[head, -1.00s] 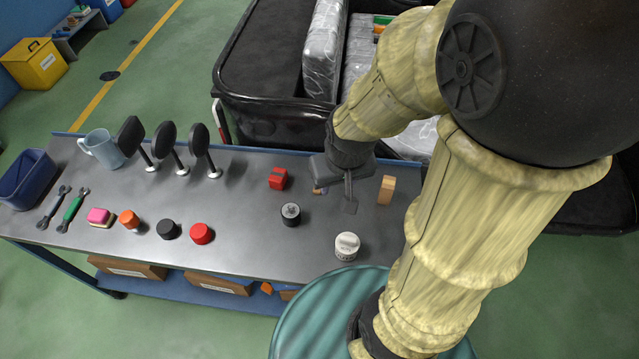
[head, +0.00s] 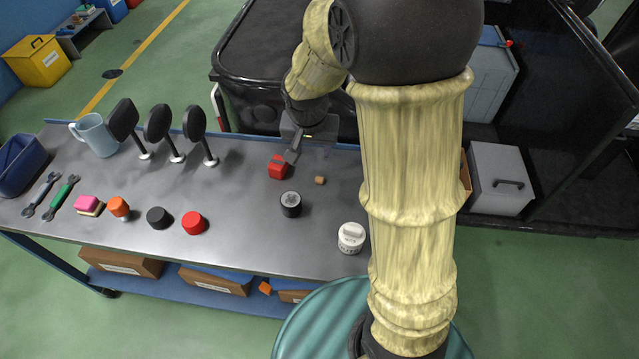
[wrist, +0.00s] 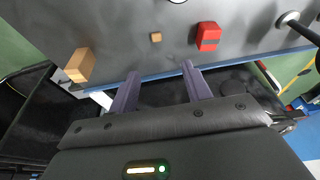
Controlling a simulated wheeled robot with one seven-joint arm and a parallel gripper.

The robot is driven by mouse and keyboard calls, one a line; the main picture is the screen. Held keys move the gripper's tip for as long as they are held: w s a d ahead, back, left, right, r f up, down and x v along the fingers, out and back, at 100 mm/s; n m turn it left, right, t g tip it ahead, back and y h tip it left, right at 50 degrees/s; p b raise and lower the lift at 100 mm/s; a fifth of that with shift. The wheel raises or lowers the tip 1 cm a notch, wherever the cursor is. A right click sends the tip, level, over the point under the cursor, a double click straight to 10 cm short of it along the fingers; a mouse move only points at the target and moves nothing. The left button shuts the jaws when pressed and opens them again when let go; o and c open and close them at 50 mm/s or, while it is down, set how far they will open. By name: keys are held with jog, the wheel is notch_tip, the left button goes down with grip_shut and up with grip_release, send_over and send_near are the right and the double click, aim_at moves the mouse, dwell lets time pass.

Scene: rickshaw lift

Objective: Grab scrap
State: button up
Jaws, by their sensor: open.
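No object is marked as scrap; two plain wooden pieces show. My gripper (head: 292,156) is near the far bench edge, overlapping the red block in the picture. In the wrist view my gripper (wrist: 160,70) is open and empty, with the small cube beyond the fingertips, roughly in line with the gap.
A red block (head: 278,168) lies left of the cube. A black-and-grey round piece (head: 290,204) and a white lidded jar (head: 351,238) stand nearer. Three black paddles on stands (head: 158,125) rise at the left. A black bin (head: 265,60) stands behind the bench.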

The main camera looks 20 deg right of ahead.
send_over(319, 180)
jog(key=s+a, duration=0.1)
notch_tip(319, 180, down, 12)
jog(key=shift+s+a+r, duration=0.1)
jog(key=shift+s+a, duration=0.05)
dwell(0.3)
jog(key=shift+d+x, duration=0.15)
jog(key=shift+x, duration=1.15)
jog(key=shift+d+x, duration=0.2)
jog(key=shift+x, duration=1.1)
jog(key=shift+s, duration=0.15)
grip_shut()
